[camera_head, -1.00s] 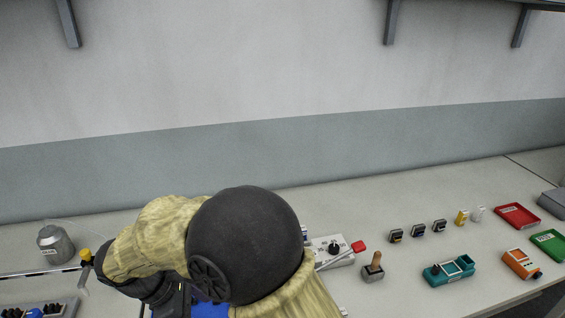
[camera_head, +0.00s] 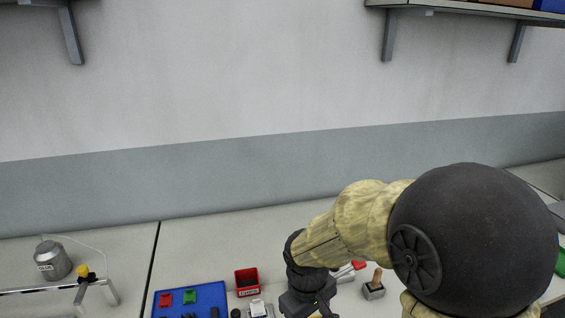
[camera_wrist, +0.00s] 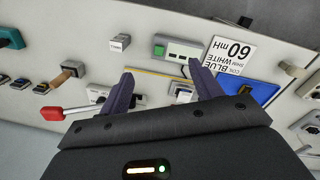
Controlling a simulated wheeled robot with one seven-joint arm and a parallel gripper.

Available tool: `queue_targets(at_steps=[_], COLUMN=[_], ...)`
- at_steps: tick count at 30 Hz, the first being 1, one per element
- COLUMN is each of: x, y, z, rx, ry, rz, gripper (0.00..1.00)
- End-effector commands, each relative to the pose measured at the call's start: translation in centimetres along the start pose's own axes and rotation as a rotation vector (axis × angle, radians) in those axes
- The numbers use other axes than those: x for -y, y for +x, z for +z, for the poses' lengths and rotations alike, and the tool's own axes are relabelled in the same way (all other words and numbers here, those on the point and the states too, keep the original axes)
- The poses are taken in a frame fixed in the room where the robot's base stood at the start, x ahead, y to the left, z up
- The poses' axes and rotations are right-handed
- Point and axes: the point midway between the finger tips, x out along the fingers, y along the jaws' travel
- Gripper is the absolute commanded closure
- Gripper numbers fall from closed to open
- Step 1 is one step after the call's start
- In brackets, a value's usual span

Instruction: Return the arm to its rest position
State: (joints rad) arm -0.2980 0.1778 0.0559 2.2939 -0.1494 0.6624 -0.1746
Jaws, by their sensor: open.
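My gripper (camera_wrist: 160,69) shows in the wrist view with its two dark fingers spread apart and nothing between them. It hangs over the bench, and the fingertips point toward a grey box with a green button (camera_wrist: 178,50). In the head view my arm fills the lower right, with its large dark joint at the right and the dark wrist part near the bottom middle. The fingers cannot be made out there.
A blue mat (camera_head: 207,296) with small red and green parts lies at the lower middle, beside a red bin (camera_head: 247,281). A wooden-handled block (camera_head: 374,289) stands close to my arm. A grey canister (camera_head: 53,260) is at left. A shelf (camera_head: 470,9) hangs upper right.

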Motion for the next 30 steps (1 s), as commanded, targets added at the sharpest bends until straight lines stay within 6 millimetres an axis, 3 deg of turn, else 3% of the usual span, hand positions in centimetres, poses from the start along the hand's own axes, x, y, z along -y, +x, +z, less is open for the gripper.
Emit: queue_targets(at_steps=[3, 9, 30], x=[-3.0, -5.6, -5.9], y=[0.3, 0.7, 0.7], z=[3.6, 7.7, 8.2], rx=[-0.083, -0.189, -0.207], ry=[0.274, 0.603, 0.652], rz=[-0.012, -0.01, -0.008], gripper=[0.36, 0.36, 0.36])
